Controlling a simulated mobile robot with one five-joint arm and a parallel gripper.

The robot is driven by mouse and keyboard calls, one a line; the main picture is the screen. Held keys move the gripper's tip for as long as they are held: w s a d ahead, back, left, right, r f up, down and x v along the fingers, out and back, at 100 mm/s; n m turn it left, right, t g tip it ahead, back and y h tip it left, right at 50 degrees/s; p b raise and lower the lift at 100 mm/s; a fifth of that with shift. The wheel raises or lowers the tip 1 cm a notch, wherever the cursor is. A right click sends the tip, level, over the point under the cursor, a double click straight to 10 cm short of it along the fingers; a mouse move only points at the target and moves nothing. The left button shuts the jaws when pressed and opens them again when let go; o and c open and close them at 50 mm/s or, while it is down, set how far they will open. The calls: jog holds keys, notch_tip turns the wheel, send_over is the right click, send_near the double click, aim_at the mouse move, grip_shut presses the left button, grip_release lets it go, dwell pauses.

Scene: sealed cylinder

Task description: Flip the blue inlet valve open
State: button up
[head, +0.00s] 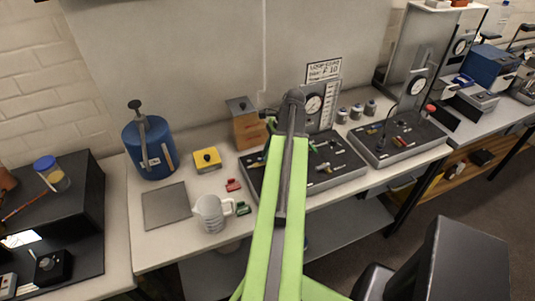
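An apparatus with a dark base (338,174) stands on the bench, behind my green arm. Its upright grey panel (329,112) carries a round dial gauge (313,104) and a scale. Small fittings, some greenish or yellow, sit on the base; they are too small to tell apart. I cannot make out a blue inlet valve; my arm covers part of the base. My arm reaches up over this apparatus. Its grey link hides the end of the arm, so my gripper's fingers cannot be made out.
A blue drum (149,148), yellow box (207,160), wooden box (246,124), grey plate (165,206) and clear jug (211,213) stand to the left. Another apparatus with a dark base (397,142) stands to the right. A black box-like shape is at the lower right.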

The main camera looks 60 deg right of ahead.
grip_shut()
jog(key=shift+w+d+n+g, duration=0.1)
jog(key=shift+n+g, duration=0.2)
jog(key=shift+n, duration=0.4)
jog(key=o, duration=0.7)
grip_release()
jog(key=shift+o, duration=0.2)
jog(key=p+v, duration=1.6)
jog(key=v, duration=0.1)
jog(key=shift+d, duration=0.25)
